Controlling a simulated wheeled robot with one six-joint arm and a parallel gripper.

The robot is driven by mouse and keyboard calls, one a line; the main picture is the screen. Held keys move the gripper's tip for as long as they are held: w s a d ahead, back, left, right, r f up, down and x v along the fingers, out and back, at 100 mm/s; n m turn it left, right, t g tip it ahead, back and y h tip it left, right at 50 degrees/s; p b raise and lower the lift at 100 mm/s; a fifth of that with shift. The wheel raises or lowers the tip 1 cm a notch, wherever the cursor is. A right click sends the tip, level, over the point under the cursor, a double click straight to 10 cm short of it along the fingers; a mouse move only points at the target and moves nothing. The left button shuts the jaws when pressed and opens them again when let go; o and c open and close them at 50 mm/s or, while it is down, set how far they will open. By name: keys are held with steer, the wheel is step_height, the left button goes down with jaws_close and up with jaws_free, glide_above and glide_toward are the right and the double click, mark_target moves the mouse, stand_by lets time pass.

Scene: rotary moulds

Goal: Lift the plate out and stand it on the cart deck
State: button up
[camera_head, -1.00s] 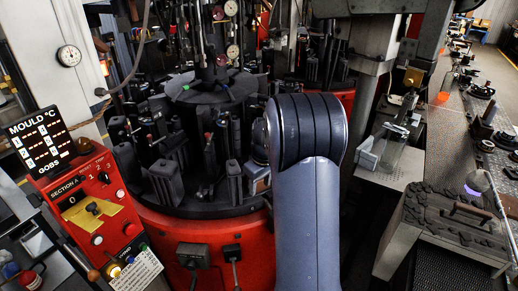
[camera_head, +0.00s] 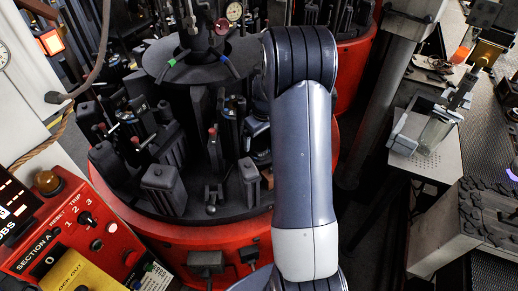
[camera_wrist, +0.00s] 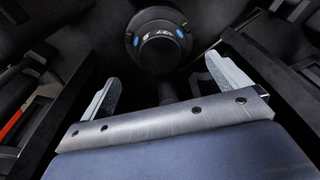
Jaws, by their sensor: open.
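In the wrist view my gripper (camera_wrist: 162,68) is open, its two pale metal fingers wide apart with nothing held between them. Just beyond the fingertips is a round dark piece (camera_wrist: 160,48) with a lighter ring and blue marks. I cannot tell whether it is the plate, and no other plate shows clearly. In the head view my arm hides the gripper and the spot it reaches, at the right side of the red round mould machine (camera_head: 190,240). A light grey perforated deck (camera_head: 442,163) at the right may be the cart deck; a clear glass-like piece (camera_head: 434,133) stands on it.
Dark mould blocks (camera_head: 165,188) and levers crowd the machine around my arm. In the wrist view dark bars flank both fingers closely. A red control box (camera_head: 75,235) stands at lower left. A grey block top with dark pieces (camera_head: 480,215) is at right. The deck's front part is bare.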

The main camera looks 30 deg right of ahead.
mark_target(260, 147)
steer(key=shift+s+f, duration=0.15)
steer(key=shift+f, duration=0.15)
steer(key=shift+a+f+p, duration=0.15)
steer(key=shift+f+p, duration=0.75)
steer(key=shift+f, duration=1.35)
steer(key=shift+c, duration=0.4)
steer(key=shift+r, duration=0.1)
steer(key=c, duration=1.2)
